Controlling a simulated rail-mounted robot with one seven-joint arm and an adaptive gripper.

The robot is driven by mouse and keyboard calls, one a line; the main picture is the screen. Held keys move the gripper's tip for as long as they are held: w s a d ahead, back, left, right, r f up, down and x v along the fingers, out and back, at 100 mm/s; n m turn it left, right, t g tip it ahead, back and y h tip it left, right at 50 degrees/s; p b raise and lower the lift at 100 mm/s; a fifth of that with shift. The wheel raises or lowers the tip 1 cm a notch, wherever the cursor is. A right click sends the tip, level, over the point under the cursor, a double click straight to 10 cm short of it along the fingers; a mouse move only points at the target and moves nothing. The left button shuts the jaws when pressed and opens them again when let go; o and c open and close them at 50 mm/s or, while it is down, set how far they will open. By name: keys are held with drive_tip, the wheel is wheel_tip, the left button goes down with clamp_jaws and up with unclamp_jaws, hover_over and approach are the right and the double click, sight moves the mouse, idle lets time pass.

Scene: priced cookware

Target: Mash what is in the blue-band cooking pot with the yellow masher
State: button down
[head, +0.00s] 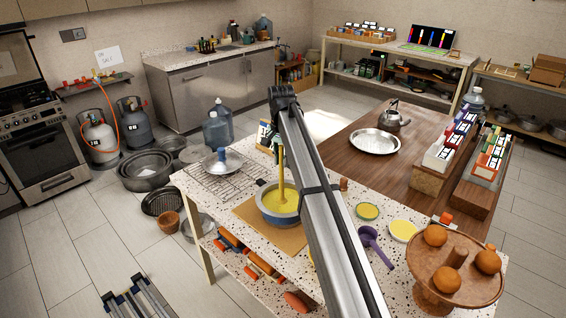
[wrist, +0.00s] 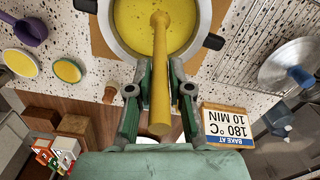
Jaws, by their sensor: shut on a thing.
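The blue-band cooking pot (head: 268,213) stands on a brown board on the speckled counter, with yellow contents inside. In the wrist view the pot (wrist: 122,43) is at the top, with dark handles on both sides. The yellow masher (head: 281,172) stands up out of the pot in the head view. In the wrist view its handle (wrist: 159,75) runs down from the yellow contents between my fingers. My gripper (wrist: 158,92) is shut on that handle. The masher's lower end is hidden in the contents. My arm hides the gripper in the head view.
Right of the pot are a purple ladle (head: 372,240), a green-rimmed dish (head: 367,211) and a yellow dish (head: 403,230). A cake stand (head: 425,270) with orange fruit is at the front right. A wire rack (head: 225,180) and lid (head: 222,160) lie left. A bake sign (wrist: 235,126) stands nearby.

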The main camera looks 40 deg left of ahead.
idle(0.5)
drive_tip(key=shift+s+d+r+p, duration=0.15)
drive_tip(key=shift+s+d+p, duration=0.25)
drive_tip(key=shift+s+p, duration=0.05)
idle(1.1)
idle(0.4)
drive_tip(key=shift+w+p, duration=0.35)
drive_tip(key=shift+w, duration=0.25)
idle(0.9)
drive_tip(key=shift+f, duration=0.2)
